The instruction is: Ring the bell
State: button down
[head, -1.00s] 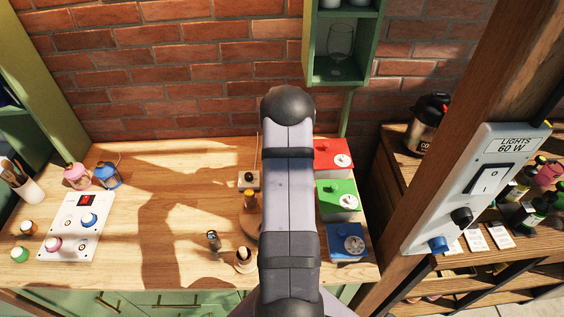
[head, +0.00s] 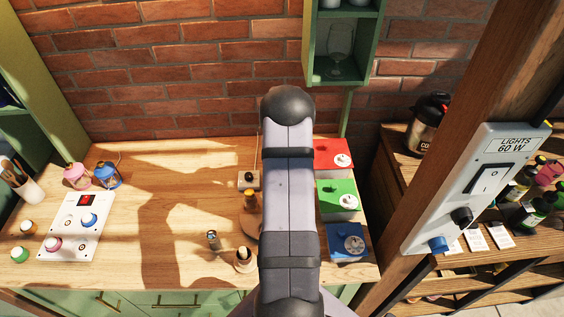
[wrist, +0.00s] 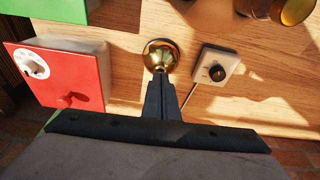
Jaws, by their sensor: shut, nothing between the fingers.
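A round, shiny brass bell (wrist: 160,54) stands on the wooden table in the wrist view. My gripper (wrist: 161,82) is shut and empty, with its fingertips pointing at the bell. In the picture the fingertips meet the bell's near edge; I cannot tell whether they touch it or are just above it. In the head view my arm hides both the bell and the gripper.
A red box (wrist: 63,75) with a white dial is left of the bell, and a white box (wrist: 214,72) with a black knob is right of it. Green (head: 338,197) and blue (head: 348,243) boxes stand on the table's right. A white panel (head: 75,227) stands at left.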

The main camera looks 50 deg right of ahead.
jog(key=shift+f+b, duration=0.65)
jog(key=shift+f, duration=0.2)
dwell(0.6)
jog(key=shift+r, duration=0.15)
dwell(0.3)
jog(key=shift+r+p, duration=0.5)
jog(key=shift+r, duration=0.2)
dwell(0.5)
jog(key=shift+r+p, duration=1.85)
jog(key=shift+r, duration=1.15)
